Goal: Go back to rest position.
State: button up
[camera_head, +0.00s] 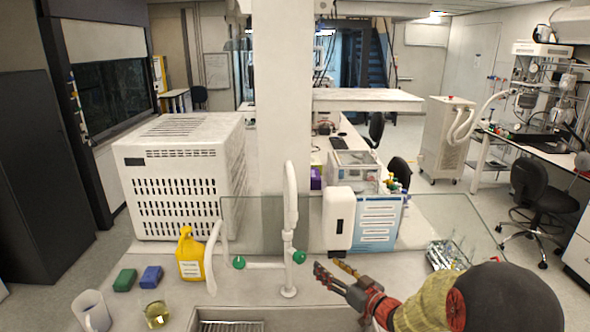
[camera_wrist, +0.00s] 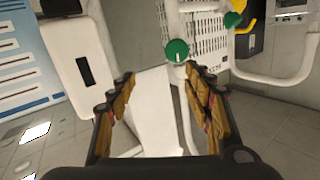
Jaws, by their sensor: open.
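My gripper (camera_head: 335,275) is in the lower middle of the head view, at the end of my arm, which reaches in from the lower right. It is just right of the white tap (camera_head: 289,235) with green knobs, above the bench. In the wrist view my gripper (camera_wrist: 160,95) has its two fingers apart, with nothing held between them. The white tap column (camera_wrist: 158,110) and a green knob (camera_wrist: 177,50) show beyond the fingers. I cannot tell the exact gap between the gripper and the tap.
A yellow bottle (camera_head: 190,256), a blue sponge (camera_head: 151,277), a green sponge (camera_head: 125,280), a white mug (camera_head: 92,312) and a small beaker (camera_head: 157,314) stand at left. A white dispenser (camera_head: 339,218) stands behind my gripper. A rack of glassware (camera_head: 446,255) is at right, near my arm.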

jog(key=s+d+r+m+h, duration=0.3)
jog(key=s+d+r+h, duration=0.4)
jog(key=d+r+h, duration=0.3)
jog(key=s+a+m+g, duration=0.2)
jog(key=s+g, duration=0.6)
jog(key=s, duration=2.6)
jog(key=shift+s+a+r, duration=0.15)
jog(key=shift+s+a, duration=0.1)
jog(key=shift+a, duration=0.35)
